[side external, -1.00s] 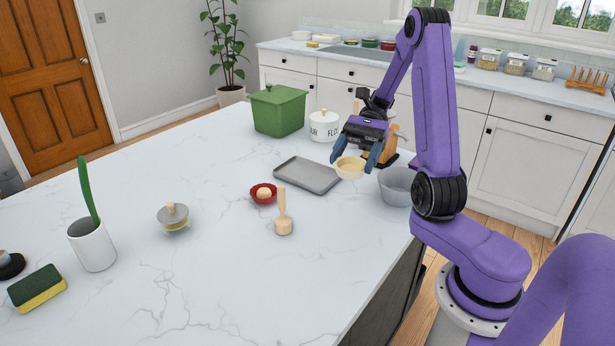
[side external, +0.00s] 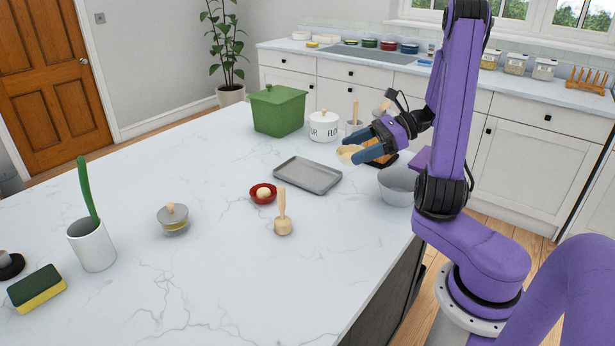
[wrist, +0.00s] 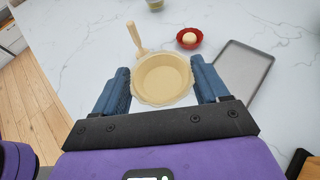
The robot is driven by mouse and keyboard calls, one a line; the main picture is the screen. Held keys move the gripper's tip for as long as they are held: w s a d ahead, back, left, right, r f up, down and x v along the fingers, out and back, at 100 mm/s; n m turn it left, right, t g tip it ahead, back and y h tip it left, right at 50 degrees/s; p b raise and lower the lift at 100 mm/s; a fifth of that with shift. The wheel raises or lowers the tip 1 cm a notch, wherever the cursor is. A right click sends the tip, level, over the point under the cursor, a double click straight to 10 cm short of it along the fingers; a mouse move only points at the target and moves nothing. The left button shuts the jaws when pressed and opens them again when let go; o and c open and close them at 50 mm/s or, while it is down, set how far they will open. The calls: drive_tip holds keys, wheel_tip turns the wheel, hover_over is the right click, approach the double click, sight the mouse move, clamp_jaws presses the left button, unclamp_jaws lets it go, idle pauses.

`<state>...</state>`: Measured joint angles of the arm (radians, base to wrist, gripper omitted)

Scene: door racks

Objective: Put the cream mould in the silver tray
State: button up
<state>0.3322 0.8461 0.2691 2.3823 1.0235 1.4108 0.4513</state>
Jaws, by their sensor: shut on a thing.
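The cream mould (side external: 347,154) is a round, shallow dish with a fluted rim. My gripper (side external: 359,147) is shut on it and holds it above the counter. In the wrist view the mould (wrist: 162,79) sits between the two blue fingers of my gripper (wrist: 163,84), its hollow facing the camera. In the side view it looks tilted, partly hidden by a finger. The silver tray (side external: 307,175) lies flat and empty on the counter, to the left of and below my gripper in the picture. In the wrist view the tray (wrist: 238,72) is right of the mould.
A red bowl (side external: 263,194) with a pale ball and a wooden masher (side external: 283,212) are in front of the tray. A grey bowl (side external: 397,185) stands right of it. A green box (side external: 278,110) and flour canister (side external: 324,125) stand behind. The left counter has free room.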

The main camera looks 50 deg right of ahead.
drive_tip(key=shift+w+f, duration=0.1)
drive_tip(key=shift+f, duration=0.15)
drive_tip(key=w+d+f, duration=0.4)
drive_tip(key=w, duration=0.5)
hover_over(324, 180)
drive_tip(key=f, duration=0.5)
drive_tip(key=shift+s+f, duration=0.15)
drive_tip(key=shift+s, duration=0.1)
drive_tip(key=shift+w+f, duration=0.15)
drive_tip(key=shift+f, duration=0.1)
drive_tip(key=shift+w+f, duration=0.1)
drive_tip(key=shift+f, duration=1.45)
drive_tip(key=shift+f, duration=0.1)
drive_tip(key=o, duration=0.9)
